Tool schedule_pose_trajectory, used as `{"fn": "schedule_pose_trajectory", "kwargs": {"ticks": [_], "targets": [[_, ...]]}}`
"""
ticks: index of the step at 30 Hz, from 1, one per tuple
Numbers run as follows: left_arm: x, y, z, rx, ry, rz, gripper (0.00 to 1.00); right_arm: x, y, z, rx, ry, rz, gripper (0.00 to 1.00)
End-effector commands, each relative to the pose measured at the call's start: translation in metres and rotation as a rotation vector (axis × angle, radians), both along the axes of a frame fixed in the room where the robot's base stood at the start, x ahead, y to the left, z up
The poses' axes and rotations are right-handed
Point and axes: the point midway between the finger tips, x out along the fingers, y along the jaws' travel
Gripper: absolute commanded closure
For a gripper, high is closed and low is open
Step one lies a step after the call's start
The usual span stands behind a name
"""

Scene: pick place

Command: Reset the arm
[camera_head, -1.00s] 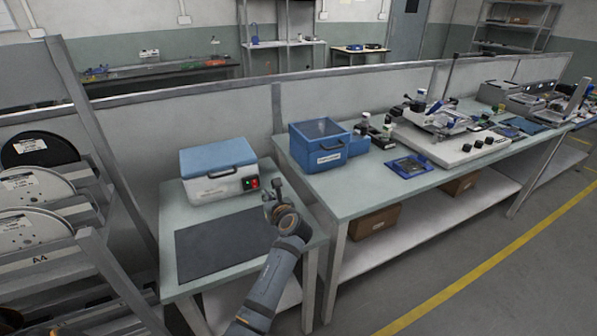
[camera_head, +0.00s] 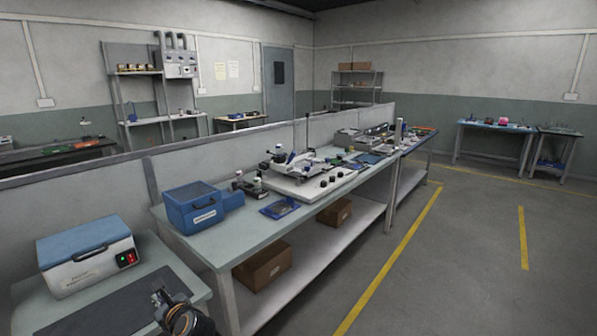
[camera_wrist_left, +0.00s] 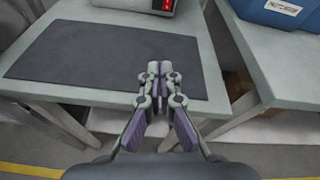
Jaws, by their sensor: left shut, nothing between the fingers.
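My left gripper (camera_head: 163,300) shows at the bottom left of the head view, in front of the small table with the dark mat (camera_head: 122,306). In the left wrist view my left gripper (camera_wrist_left: 154,68) has its fingertips together with nothing between them. My right gripper is in neither view.
A white box with a blue lid (camera_head: 85,255) stands behind the mat. A blue box (camera_head: 195,207) stands on the long workbench (camera_head: 225,240), with several devices further along. Cardboard boxes sit on its lower shelf. The floor (camera_head: 440,265) to the right is clear.

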Motion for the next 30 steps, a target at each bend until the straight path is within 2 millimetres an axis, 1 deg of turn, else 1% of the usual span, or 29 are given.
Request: {"fn": "schedule_pose_trajectory", "kwargs": {"ticks": [3,8,11,14,18,21,24,30], "targets": [[-0.017,0.000,-0.016,-0.124,-0.062,0.047,1.00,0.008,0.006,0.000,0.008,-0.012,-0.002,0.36],[-0.045,-0.003,-0.039,-0.345,-0.178,0.141,1.00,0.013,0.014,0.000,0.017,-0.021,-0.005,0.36],[-0.070,-0.008,-0.056,-0.523,-0.263,0.229,1.00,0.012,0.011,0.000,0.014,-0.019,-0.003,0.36],[-0.098,-0.016,-0.075,-0.720,-0.352,0.343,1.00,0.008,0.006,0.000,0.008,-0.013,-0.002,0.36],[-0.143,-0.036,-0.096,-1.010,-0.475,0.554,1.00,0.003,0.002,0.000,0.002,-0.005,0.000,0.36],[-0.174,-0.052,-0.106,-1.190,-0.546,0.719,1.00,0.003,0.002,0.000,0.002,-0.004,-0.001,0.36],[-0.202,-0.068,-0.112,-1.330,-0.595,0.878,1.00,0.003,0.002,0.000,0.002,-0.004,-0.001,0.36],[-0.250,-0.099,-0.115,-1.519,-0.655,1.177,1.00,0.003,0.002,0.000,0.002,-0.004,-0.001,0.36]]}}
